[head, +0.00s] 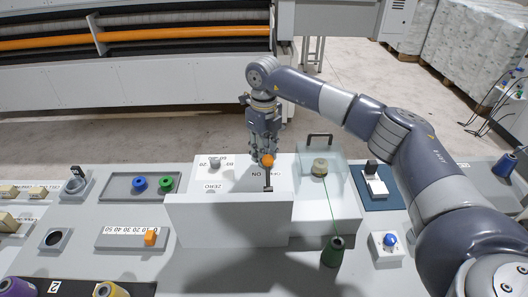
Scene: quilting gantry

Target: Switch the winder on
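The winder is a white box (215,228) in the middle of the table. A dark lever with an orange knob (267,160) stands at its top, beside partly covered lettering. To its right, a bobbin (319,168) sits under a clear cover (343,192) with a dark handle. A green thread runs from it to a green cone (332,252). My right gripper (264,156) points down at the orange knob, fingertips right at or just behind it. Whether the fingers are closed or touching it cannot be told. My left gripper is not in view.
A grey knob (215,163) sits on the box's left part near printed numbers. A slider with an orange block (150,237) and a tray (118,192) with blue and green spools lie left. A box with a blue knob (390,240) is at right, near my arm.

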